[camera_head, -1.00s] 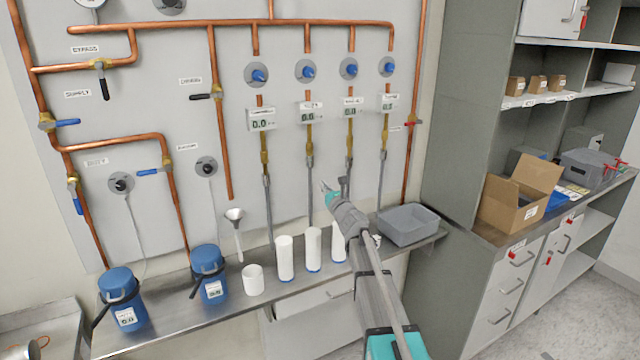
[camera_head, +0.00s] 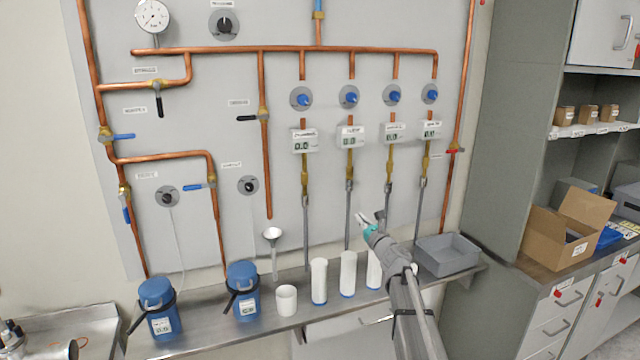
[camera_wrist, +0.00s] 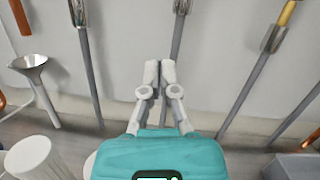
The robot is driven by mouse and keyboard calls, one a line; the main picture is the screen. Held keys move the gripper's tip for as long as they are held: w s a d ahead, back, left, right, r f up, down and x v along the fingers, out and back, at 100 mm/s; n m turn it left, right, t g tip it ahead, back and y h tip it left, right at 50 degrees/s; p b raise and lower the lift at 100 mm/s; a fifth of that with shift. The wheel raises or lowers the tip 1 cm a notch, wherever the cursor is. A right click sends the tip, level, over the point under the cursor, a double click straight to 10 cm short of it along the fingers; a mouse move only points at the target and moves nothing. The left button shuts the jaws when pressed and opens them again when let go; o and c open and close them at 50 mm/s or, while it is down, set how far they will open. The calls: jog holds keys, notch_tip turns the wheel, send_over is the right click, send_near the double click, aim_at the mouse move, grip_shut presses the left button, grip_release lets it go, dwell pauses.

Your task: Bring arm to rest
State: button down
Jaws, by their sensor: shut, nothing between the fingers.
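My gripper (camera_head: 362,221) is in front of the pipe panel, above the bench, with the arm reaching up from the lower right. In the wrist view my gripper (camera_wrist: 159,72) has its two fingertips together with nothing between them. Behind the fingertips hangs a grey tube (camera_wrist: 178,40) of the panel; I cannot tell the exact gap. Part of the white cylinders behind the arm is hidden.
A steel bench (camera_head: 205,331) runs below the panel. It bears two blue flasks (camera_head: 157,310), a white cup (camera_head: 286,300), white cylinders (camera_head: 319,281) and a grey bin (camera_head: 447,254). A funnel (camera_head: 272,235) hangs at the panel. A grey cabinet (camera_head: 510,120) stands at right.

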jog(key=s+a+f+n+g+y, duration=0.1)
jog(key=s+a+f+n+g, duration=0.25)
jog(key=s+n, duration=0.3)
jog(key=s+a+f+n+g+p, duration=0.1)
jog(key=s+a+f+n+g, duration=0.25)
jog(key=s+n, duration=0.3)
jog(key=s+a+f+n+g+y, duration=0.1)
jog(key=s+a+f+n+g, duration=0.2)
jog(key=s+f+n+g, duration=0.3)
jog(key=s+d+f+n+g+h, duration=0.3)
jog(key=s+d+n+h, duration=0.2)
jog(key=s, duration=0.4)
jog(key=s+d+f+n+g+h+p, duration=0.1)
jog(key=s+d+f+n+g+h, duration=0.2)
jog(key=s, duration=0.6)
jog(key=d+f+n+h, duration=0.1)
jog(key=d+n+h, duration=0.1)
jog(key=shift+s+f+n, duration=0.25)
jog(key=shift+s+n, duration=0.05)
jog(key=shift+s, duration=0.05)
jog(key=shift+s, duration=0.1)
